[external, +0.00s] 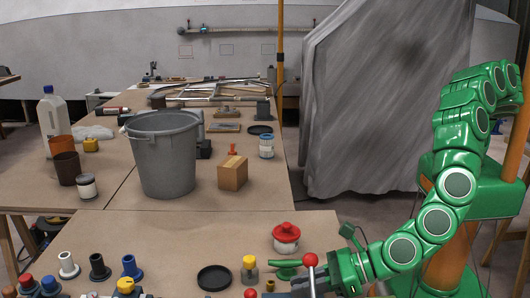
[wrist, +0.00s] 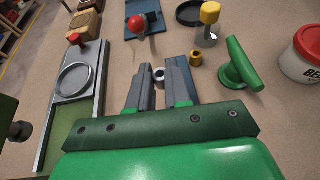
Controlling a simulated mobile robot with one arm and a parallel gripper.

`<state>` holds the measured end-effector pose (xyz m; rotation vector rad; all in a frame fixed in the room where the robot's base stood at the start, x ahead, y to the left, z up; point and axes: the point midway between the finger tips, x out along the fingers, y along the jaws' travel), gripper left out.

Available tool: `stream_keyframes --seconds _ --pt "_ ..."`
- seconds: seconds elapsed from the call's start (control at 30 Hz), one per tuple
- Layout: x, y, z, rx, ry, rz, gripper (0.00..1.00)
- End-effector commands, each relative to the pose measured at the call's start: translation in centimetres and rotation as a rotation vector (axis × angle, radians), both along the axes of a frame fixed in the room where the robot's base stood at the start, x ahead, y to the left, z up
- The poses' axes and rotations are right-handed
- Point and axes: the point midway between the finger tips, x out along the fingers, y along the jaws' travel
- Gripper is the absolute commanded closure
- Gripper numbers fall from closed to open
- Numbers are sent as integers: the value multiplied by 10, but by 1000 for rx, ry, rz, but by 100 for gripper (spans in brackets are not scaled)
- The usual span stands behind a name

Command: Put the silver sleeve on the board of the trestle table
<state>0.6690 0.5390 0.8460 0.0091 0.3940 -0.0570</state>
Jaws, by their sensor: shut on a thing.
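The silver sleeve (wrist: 159,75) is a small, short metal ring. In the wrist view it sits between the tips of my gripper's (wrist: 161,68) two grey fingers, which are shut on it. I cannot tell whether it touches the board (wrist: 125,72) below. In the external view my gripper (external: 287,291) is low at the bottom edge, over the right part of the near brown board (external: 190,236); the sleeve is not clear there. A farther brown table (external: 205,201) stands behind. I cannot tell which is the trestle table's board.
Close to my fingers are a brass sleeve (wrist: 196,58), a red-ball lever (wrist: 139,24), a green T-handle (wrist: 240,66), a yellow-topped part (wrist: 209,15) and a red-lidded tub (wrist: 301,65). A grey bucket (external: 165,165) and box (external: 232,174) stand behind. Bare board lies left of the black dish (external: 214,278).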

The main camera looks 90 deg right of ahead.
Motion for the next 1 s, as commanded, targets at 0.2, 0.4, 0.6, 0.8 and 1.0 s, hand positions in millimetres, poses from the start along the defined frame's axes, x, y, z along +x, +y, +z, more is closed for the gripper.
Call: stream_keyframes --seconds 0.2,0.4,0.6,0.8,1.0 --pt "5 4 -6 1 -2 1 100" --pt "5 4 -28 -2 -4 1 100" --pt "5 4 -36 2 -2 -1 100" --pt "5 4 -36 2 -1 0 100" --pt "5 4 -39 2 -1 0 78"
